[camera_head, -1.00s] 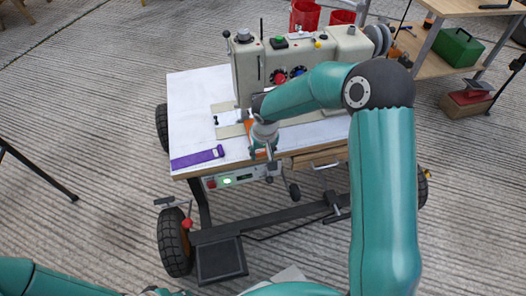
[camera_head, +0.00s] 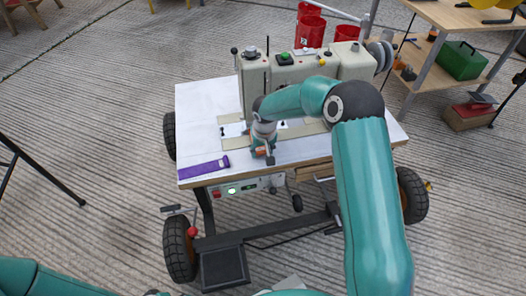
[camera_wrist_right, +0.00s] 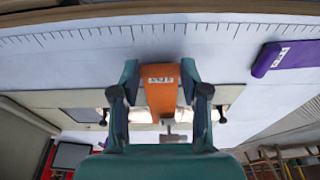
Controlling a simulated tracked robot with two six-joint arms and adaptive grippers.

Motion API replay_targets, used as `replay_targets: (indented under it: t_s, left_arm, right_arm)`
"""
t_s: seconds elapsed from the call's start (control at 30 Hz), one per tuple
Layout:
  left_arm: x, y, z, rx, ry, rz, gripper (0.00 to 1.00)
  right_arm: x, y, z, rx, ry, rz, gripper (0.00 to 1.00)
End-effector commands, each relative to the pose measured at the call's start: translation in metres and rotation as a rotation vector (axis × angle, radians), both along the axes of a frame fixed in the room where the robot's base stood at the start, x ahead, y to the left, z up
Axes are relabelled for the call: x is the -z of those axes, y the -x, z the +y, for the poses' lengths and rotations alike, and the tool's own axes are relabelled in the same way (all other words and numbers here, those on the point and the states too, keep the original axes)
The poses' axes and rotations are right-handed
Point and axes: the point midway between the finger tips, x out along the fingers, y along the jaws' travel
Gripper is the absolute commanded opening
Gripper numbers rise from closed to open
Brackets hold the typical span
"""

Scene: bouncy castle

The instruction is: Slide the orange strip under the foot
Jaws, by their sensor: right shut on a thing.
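The orange strip (camera_wrist_right: 161,92) lies between the two fingers of my right gripper (camera_wrist_right: 160,85), which is shut on it. In the head view the right gripper (camera_head: 264,152) is low over the white table top, in front of the sewing machine (camera_head: 300,68); a little orange shows there. In the wrist view a small grey metal piece (camera_wrist_right: 171,133) is close to the strip's lower end; I cannot tell whether it is the foot. In the head view my arm hides the needle area. My left gripper is out of view; only its arm shows at the lower left.
A purple strip (camera_head: 204,167) lies at the table's (camera_head: 200,110) front left corner and also shows in the wrist view (camera_wrist_right: 284,57). Red buckets (camera_head: 311,27) stand behind the machine. A shelf with a green box (camera_head: 461,60) is at the back right.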

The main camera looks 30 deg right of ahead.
Motion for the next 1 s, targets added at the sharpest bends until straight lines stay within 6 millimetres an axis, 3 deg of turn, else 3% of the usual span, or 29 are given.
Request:
replay_targets:
  t_s: [0.9,0.93,1.0]
  left_arm:
    - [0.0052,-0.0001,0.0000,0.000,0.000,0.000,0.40]
    - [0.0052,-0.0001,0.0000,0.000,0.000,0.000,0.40]
    - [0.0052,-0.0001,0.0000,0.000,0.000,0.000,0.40]
  right_arm:
    - [-0.0003,0.0031,-0.0007,0.002,0.000,0.000,0.26]
    - [-0.0003,0.0031,-0.0007,0.002,0.000,0.000,0.48]
    - [-0.0003,0.0031,-0.0007,0.002,0.000,0.000,0.60]
